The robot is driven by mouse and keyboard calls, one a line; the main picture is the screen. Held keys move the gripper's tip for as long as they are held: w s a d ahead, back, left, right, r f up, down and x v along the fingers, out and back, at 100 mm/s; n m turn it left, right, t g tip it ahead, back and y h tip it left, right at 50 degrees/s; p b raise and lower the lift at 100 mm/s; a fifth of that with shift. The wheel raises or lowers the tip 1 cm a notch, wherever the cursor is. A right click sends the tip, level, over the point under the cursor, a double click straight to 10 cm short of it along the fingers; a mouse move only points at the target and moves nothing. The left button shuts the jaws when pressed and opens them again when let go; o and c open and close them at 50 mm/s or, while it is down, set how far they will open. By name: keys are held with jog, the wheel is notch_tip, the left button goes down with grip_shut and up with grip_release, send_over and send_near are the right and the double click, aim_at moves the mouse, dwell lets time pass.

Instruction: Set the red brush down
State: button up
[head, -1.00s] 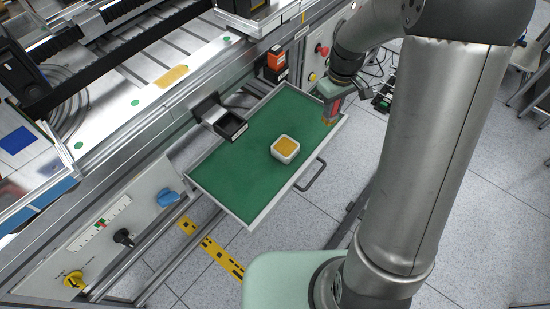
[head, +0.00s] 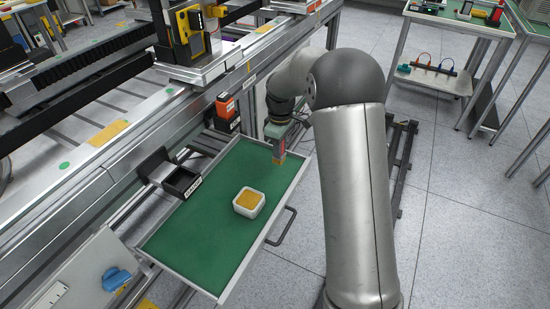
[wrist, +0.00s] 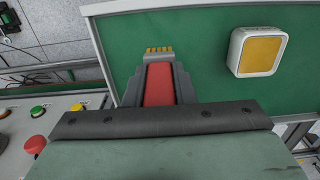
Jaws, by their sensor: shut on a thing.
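The red brush (wrist: 159,84) shows in the wrist view between the two grey fingers of my gripper (wrist: 158,78), which is shut on it. Its yellow bristles point away from the gripper, over green surface. In the head view my gripper (head: 279,150) points down at the far right corner of the open drawer (head: 215,215), which has a green floor and grey rim. The brush is mostly hidden by the fingers there. I cannot tell whether its bristles touch the drawer floor.
A white square dish (head: 249,202) with a yellow-orange filling stands in the drawer; it also shows in the wrist view (wrist: 257,52). A black open bin (head: 182,183) sits at the drawer's left edge. The green floor between dish and gripper is clear. Control buttons (wrist: 35,144) lie left in the wrist view.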

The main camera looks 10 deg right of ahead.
jog(key=shift+w+a+f+b, duration=0.1)
jog(key=shift+w+f, duration=0.4)
jog(key=shift+f, duration=0.55)
jog(key=shift+w+a+f+b, duration=0.15)
jog(key=shift+w+f, duration=0.3)
jog(key=shift+f, duration=0.6)
jog(key=shift+w+d+f+b, duration=0.1)
jog(key=shift+w+f, duration=0.4)
jog(key=shift+f, duration=0.55)
jog(key=shift+f, duration=0.15)
jog(key=o, duration=1)
